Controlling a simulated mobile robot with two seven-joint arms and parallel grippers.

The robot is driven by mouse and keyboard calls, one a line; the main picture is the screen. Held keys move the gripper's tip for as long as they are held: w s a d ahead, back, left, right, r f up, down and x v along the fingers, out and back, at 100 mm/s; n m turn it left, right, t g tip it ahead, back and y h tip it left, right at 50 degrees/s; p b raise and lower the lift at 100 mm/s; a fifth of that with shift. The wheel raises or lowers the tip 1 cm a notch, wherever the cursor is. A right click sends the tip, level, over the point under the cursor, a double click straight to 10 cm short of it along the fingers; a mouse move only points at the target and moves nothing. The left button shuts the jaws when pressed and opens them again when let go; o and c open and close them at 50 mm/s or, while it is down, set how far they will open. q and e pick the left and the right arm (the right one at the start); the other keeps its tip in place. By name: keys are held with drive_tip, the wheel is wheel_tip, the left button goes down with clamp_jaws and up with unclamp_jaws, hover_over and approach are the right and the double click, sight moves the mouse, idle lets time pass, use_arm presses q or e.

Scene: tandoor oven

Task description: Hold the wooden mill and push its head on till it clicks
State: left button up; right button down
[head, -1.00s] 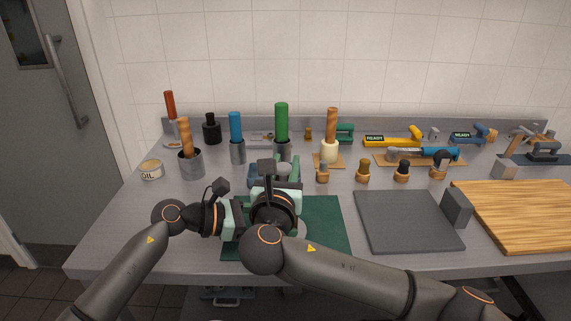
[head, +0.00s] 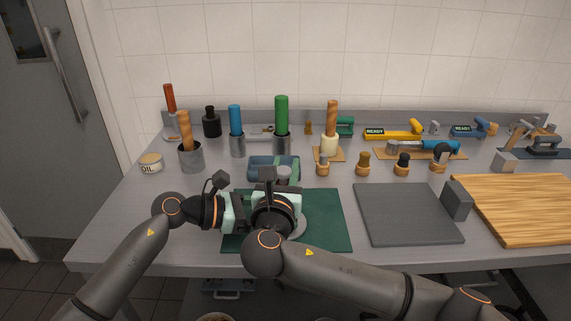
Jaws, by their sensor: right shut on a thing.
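My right gripper (head: 275,206) is over the dark green mat (head: 328,205), seen from behind and above. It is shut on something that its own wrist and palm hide. My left gripper (head: 236,212) comes in from the left at a low height, close beside the right one. Its fingertips are hidden behind the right gripper, so I cannot tell whether it is open or shut. I cannot make out the wooden mill or its head; the two grippers cover the middle of the mat.
A dark grey slab (head: 400,212) and a wooden board (head: 530,205) lie to the right. The mat's right part is clear.

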drive_tip(key=shift+f, duration=0.35)
drive_tip(key=c, duration=0.5)
unclamp_jaws()
drive_tip(key=s, duration=0.5)
drive_tip(key=s+a, duration=0.1)
drive_tip(key=s, duration=0.2)
drive_tip(key=shift+c, duration=0.3)
idle(0.3)
